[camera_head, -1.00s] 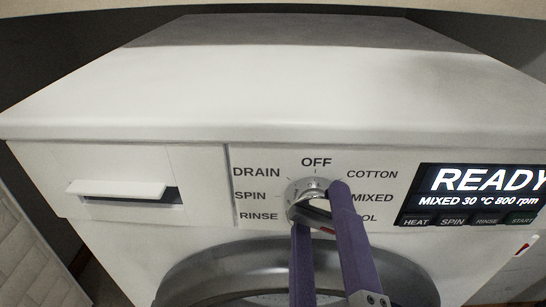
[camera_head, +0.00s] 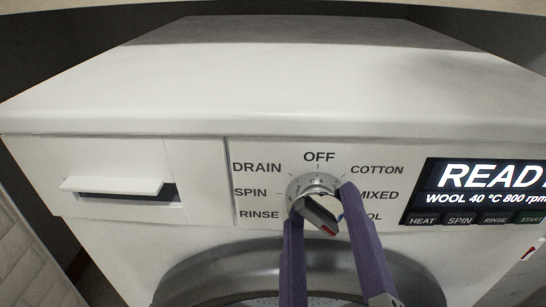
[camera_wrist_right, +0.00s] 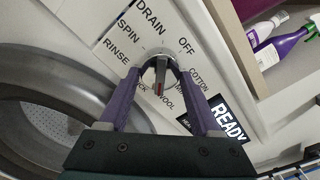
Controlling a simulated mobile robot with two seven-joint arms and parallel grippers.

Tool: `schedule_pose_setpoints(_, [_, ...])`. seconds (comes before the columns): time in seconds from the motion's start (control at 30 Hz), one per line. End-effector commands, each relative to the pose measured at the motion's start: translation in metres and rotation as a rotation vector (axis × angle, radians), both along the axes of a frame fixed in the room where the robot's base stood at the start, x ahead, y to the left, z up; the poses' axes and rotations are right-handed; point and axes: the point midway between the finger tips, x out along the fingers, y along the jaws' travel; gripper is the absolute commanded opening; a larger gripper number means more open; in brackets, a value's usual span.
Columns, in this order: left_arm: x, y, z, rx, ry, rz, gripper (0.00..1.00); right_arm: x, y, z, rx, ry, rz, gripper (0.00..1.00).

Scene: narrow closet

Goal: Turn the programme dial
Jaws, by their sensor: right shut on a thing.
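The programme dial (camera_head: 313,190) is a round silver knob on the washing machine's front panel, ringed by the labels DRAIN, SPIN, RINSE, OFF, COTTON, MIXED and a partly covered one. Its raised grip bar has a red mark that points down and to the right. My right gripper (camera_head: 318,207) has its purple fingers on either side of the dial, shut on it. In the right wrist view the dial (camera_wrist_right: 160,70) sits between the fingertips, its red mark near WOOL. The display (camera_head: 480,188) reads READY and WOOL 40 °C 800 rpm. My left gripper is not in view.
The white washing machine (camera_head: 250,90) fills the head view, with a detergent drawer handle (camera_head: 112,186) at left and the round door (camera_head: 215,275) below the dial. Buttons lie under the display. The right wrist view shows a purple bottle (camera_wrist_right: 275,52) on a shelf.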

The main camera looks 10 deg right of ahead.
Motion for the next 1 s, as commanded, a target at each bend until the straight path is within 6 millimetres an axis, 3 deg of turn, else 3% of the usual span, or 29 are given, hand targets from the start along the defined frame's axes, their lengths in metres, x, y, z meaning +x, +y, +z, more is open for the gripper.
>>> schedule_pose_setpoints(0.07, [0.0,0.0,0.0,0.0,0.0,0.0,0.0,0.0,0.0,0.0,0.0,0.0,0.0,0.09])
schedule_pose_setpoints(0.1, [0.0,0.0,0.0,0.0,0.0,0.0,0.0,0.0,0.0,0.0,-0.001,0.0,0.0,0.66])
schedule_pose_setpoints(0.33, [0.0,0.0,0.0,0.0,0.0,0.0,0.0,0.0,0.0,0.0,-0.001,0.0,0.0,0.92])
schedule_pose_setpoints(0.67, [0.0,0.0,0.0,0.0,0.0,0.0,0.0,-0.003,0.001,0.0,-0.002,0.001,0.001,0.94])
schedule_pose_setpoints(1.0, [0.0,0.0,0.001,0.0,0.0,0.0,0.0,-0.062,0.018,-0.001,-0.003,0.005,0.002,0.94])
